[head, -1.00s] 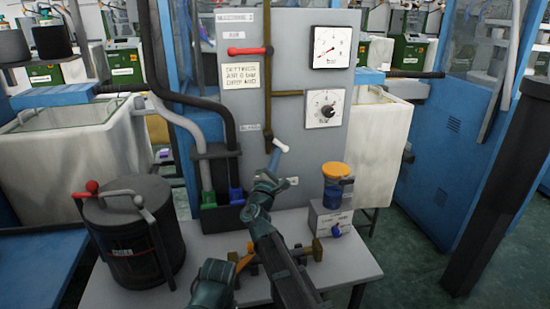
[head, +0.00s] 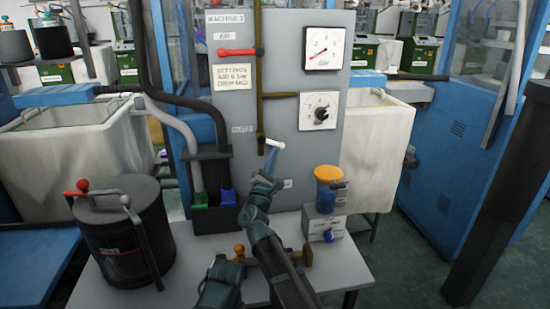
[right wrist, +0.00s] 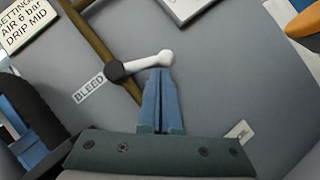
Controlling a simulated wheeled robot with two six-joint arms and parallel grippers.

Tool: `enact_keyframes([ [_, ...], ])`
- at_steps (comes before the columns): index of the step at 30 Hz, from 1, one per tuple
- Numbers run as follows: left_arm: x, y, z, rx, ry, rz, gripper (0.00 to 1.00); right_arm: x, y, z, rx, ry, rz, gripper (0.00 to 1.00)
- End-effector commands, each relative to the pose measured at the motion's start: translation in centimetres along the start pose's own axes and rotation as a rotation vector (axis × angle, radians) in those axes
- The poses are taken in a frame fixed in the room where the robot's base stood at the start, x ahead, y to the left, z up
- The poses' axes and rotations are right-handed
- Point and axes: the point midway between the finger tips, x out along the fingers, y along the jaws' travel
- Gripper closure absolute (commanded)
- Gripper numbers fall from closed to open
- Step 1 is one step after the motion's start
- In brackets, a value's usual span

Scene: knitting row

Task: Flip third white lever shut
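A white lever (head: 274,143) sits at the lower end of the brass pipe, beside the BLEED label on the grey panel. In the right wrist view, the white lever (right wrist: 150,62) points right and slightly up from its black pivot. My right gripper (head: 268,172) is just below it. In the right wrist view, its blue fingers (right wrist: 160,76) are together, with their tips at the lever's underside near its white end. They look close to or touching it, not around it. A dark green part of mine, apparently the left gripper (head: 222,275), shows at the bottom; its fingers are unclear.
A black pot (head: 125,240) stands left on the grey table (head: 345,270). An orange-topped jar (head: 328,175) stands right of my arm. Black hoses (head: 175,98) run down the panel's left.

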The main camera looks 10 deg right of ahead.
Motion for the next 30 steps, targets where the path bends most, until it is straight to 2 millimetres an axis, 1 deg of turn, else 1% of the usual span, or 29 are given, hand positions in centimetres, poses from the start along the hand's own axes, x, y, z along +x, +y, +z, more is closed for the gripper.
enact_keyframes([
  [18, -1.4, -0.1, 0.1, 0.000, 0.000, 0.000, 0.36, 1.2, -0.1, 1.8, 0.000, -0.002, -0.001, 1.00],
  [30, -1.8, -0.2, 0.1, 0.000, 0.000, 0.000, 0.36, 1.4, -0.1, 2.2, 0.000, 0.000, 0.000, 1.00],
])
